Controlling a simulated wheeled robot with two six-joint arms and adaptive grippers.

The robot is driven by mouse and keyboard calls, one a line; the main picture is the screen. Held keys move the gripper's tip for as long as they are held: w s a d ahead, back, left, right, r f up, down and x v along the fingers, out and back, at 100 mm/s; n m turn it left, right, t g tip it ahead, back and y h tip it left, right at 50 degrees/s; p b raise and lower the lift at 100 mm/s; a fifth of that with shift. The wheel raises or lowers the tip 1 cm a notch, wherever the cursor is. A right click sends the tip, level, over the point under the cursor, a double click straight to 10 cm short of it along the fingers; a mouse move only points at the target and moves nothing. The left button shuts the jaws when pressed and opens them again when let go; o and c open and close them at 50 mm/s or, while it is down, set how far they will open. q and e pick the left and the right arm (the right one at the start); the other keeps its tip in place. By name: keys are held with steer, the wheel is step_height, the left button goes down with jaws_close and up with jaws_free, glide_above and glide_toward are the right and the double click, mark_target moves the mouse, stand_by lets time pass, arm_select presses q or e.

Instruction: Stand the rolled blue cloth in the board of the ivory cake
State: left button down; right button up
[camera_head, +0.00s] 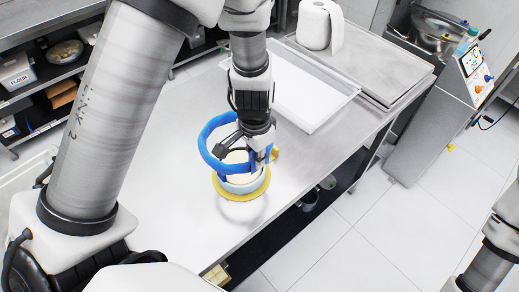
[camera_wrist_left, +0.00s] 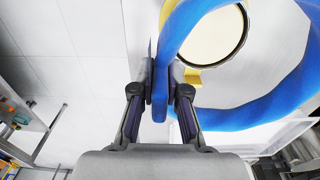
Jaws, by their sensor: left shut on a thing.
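My left gripper (camera_head: 258,157) is shut on the blue cloth (camera_head: 206,140), a long band bent into a large open loop. In the left wrist view the jaws (camera_wrist_left: 161,88) pinch one stretch of the band (camera_wrist_left: 181,35), and the loop spreads to the right. The ivory cake (camera_wrist_left: 214,38) is round, with a dark rim line around its top, and shows beyond the band. Cloth and gripper hide much of the cake in the head view; whether the cloth touches the board cannot be told. My right gripper is out of view.
The steel table (camera_head: 175,130) is bare to the left of the cake. A shallow tray (camera_head: 305,95) and a paper roll (camera_head: 318,25) stand toward the back. The table's right edge is close to the cake. A mixer-like machine (camera_head: 440,110) stands beyond it.

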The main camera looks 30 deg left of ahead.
arm_select(q)
steer(key=shift+w+d+f, duration=0.25)
steer(key=shift+w+f, duration=0.1)
steer(key=shift+w, duration=0.25)
steer(key=f+b, duration=0.2)
steer(key=b, duration=0.1)
steer(key=f+b, duration=0.1)
steer(key=f, duration=0.1)
steer(key=shift+s+a, duration=0.15)
steer(key=shift+s, duration=0.15)
steer(key=shift+w+f+b, duration=0.2)
steer(key=shift+f+b, duration=0.2)
steer(key=shift+b, duration=0.15)
steer(key=shift+r, duration=0.1)
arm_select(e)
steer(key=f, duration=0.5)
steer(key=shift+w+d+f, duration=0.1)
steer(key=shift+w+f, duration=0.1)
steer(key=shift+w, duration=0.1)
arm_select(q)
steer(key=shift+s, duration=0.2)
steer(key=shift+w, duration=0.15)
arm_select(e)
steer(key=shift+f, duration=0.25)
arm_select(q)
steer(key=shift+b, duration=0.3)
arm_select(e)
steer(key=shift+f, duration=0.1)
